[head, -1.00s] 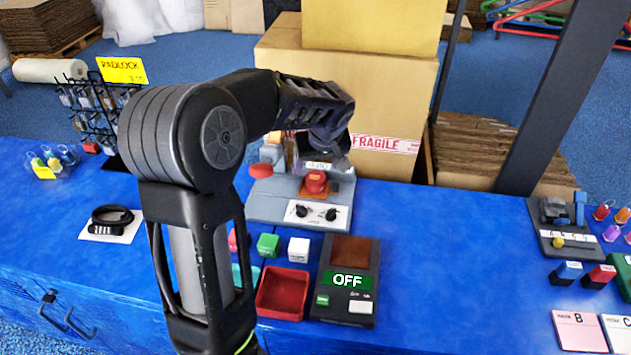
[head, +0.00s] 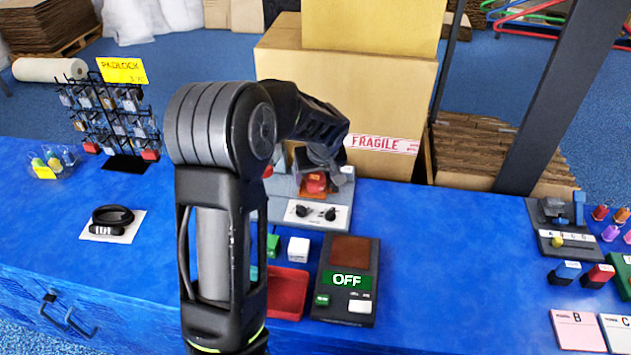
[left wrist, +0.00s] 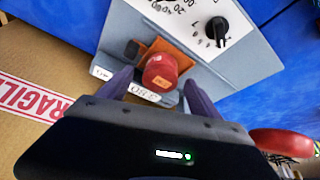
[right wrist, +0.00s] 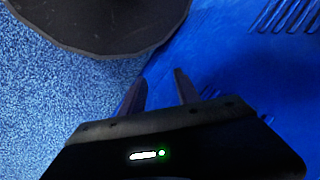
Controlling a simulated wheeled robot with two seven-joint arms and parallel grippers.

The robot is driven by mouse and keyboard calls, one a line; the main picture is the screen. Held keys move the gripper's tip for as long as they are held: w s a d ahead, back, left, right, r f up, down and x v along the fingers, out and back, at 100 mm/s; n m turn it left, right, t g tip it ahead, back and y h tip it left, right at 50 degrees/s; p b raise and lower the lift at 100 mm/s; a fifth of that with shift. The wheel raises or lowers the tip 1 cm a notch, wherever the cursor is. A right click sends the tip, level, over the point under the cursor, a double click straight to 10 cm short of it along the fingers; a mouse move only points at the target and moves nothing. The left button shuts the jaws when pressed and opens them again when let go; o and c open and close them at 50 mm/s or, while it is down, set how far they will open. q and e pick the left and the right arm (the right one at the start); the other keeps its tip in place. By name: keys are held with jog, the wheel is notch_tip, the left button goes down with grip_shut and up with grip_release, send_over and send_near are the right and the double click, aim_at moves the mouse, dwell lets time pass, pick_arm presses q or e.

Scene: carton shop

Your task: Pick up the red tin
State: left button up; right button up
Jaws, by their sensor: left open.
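The red tin (head: 315,183) stands on an orange plate of the grey device, partly hidden behind my left gripper (head: 322,162) in the head view. In the left wrist view the tin (left wrist: 160,72) has a small orange label and sits between and beyond the two fingertips of my left gripper (left wrist: 158,80). That gripper is open, and I cannot tell whether its fingers touch the tin. My right gripper (right wrist: 160,80) shows only in the right wrist view. Its fingers are apart with nothing between them, near the blue table's side.
A red rounded knob (left wrist: 282,142) is close beside my left gripper. A large carton (head: 390,110) stands behind the device. A red tray (head: 288,295), a white block (head: 298,248) and an OFF-marked scale-like box (head: 347,280) are in front.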

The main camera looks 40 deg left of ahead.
aim_at(316, 178)
dwell(0.4)
pick_arm(q)
grip_shut()
notch_tip(316, 178, up, 10)
dwell(1.2)
dwell(0.5)
